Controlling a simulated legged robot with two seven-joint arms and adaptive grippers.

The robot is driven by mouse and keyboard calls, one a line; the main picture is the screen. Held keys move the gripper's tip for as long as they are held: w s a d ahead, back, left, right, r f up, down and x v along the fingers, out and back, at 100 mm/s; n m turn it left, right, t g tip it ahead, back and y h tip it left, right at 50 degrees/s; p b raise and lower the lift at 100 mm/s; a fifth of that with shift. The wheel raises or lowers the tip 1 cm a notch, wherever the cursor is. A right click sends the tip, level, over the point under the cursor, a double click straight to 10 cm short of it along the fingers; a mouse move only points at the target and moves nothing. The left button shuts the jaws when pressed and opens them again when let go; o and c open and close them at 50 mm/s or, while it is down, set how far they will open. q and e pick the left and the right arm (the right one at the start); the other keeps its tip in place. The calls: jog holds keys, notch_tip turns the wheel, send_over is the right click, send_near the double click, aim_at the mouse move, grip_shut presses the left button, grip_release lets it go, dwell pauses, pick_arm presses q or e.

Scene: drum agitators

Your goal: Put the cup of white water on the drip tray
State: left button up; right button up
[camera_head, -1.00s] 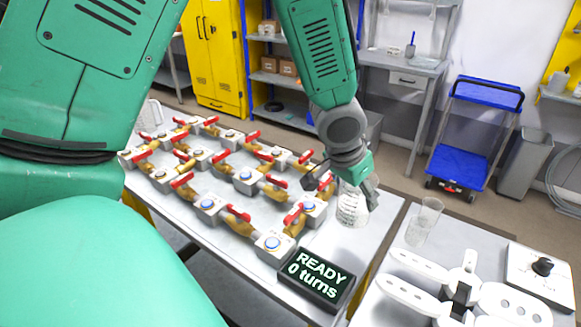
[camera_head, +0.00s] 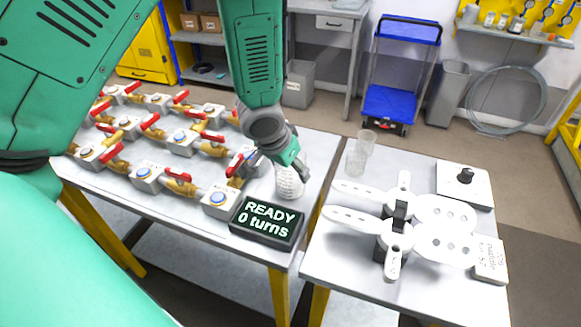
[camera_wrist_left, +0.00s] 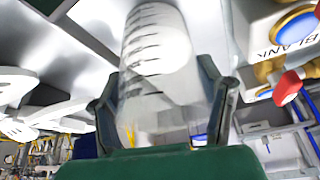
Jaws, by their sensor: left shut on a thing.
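My left gripper (camera_head: 290,168) is over the right end of the valve table, its fingers on either side of a clear cup (camera_head: 290,184) with whitish contents. The left wrist view shows the cup (camera_wrist_left: 160,45) with dark graduation marks between the fingers (camera_wrist_left: 165,105), shut on it. The cup is low over the table; I cannot tell whether its base touches. A second clear beaker (camera_head: 361,152) stands on the right table. I cannot make out a drip tray for certain. My right gripper is not in view.
A black display reading "READY 0 turns" (camera_head: 267,220) sits close in front of the cup. Several valves with red handles (camera_head: 181,138) fill the left table. A white paddle device (camera_head: 400,228) and a knob box (camera_head: 464,184) stand on the right table (camera_head: 340,262).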

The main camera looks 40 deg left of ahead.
pick_arm(q)
jog(key=shift+a, duration=0.1)
jog(key=o, duration=1.2)
jog(key=shift+s+a+f, duration=0.1)
jog(key=shift+a, duration=0.05)
jog(key=shift+o, duration=0.5)
jog(key=shift+a+f, duration=0.1)
jog(key=shift+a, duration=0.1)
